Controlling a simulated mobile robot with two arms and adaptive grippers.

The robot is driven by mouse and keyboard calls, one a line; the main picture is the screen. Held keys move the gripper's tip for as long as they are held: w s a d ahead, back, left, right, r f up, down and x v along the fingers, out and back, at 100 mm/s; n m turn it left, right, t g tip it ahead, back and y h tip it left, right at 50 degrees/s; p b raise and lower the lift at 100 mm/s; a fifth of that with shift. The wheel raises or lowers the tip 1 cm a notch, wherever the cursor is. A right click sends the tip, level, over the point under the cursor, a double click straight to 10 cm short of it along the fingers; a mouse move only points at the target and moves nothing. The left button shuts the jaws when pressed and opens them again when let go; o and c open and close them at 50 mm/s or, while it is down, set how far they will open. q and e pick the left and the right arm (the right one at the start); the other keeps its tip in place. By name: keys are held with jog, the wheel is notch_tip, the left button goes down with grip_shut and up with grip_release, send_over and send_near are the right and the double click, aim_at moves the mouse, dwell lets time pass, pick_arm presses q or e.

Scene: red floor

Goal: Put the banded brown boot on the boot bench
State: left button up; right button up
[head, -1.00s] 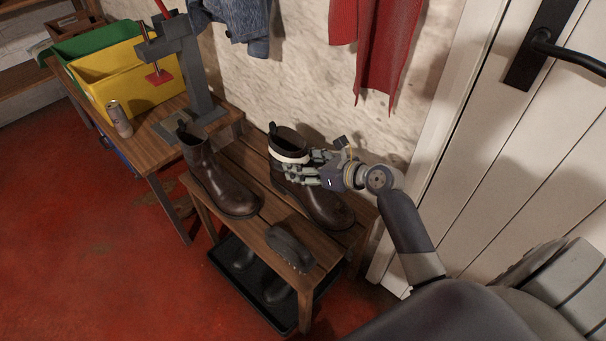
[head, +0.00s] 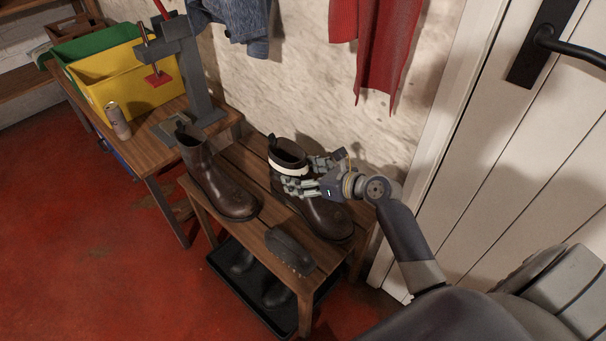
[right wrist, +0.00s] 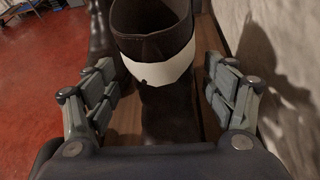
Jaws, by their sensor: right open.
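The banded brown boot (head: 322,215), dark brown with a white band round its shaft, stands upright on the slatted wooden boot bench (head: 232,164), on the wall side. My right gripper (head: 305,174) is open at its shaft. In the right wrist view the boot shaft and white band (right wrist: 160,68) lie ahead, between the open fingers (right wrist: 163,92), with a gap at each side. A plain brown boot (head: 216,180) stands upright on the bench to the left. My left gripper is not in view.
A dark brush (head: 289,250) lies at the bench's front. A black tray (head: 224,268) with dark footwear is below. A workbench (head: 152,153) at left holds a can (head: 118,121), a grey press (head: 187,70) and a yellow bin (head: 127,84). A white door (head: 500,150) stands right.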

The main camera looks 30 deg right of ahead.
jog(key=p+v, duration=0.1)
jog(key=v, duration=0.2)
jog(key=shift+s+r, duration=0.15)
jog(key=shift+r, duration=0.05)
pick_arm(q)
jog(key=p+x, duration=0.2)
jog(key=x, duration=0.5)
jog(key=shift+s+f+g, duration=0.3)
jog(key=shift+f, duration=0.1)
pick_arm(e)
jog(key=v, duration=0.8)
jog(key=shift+s+d, duration=0.25)
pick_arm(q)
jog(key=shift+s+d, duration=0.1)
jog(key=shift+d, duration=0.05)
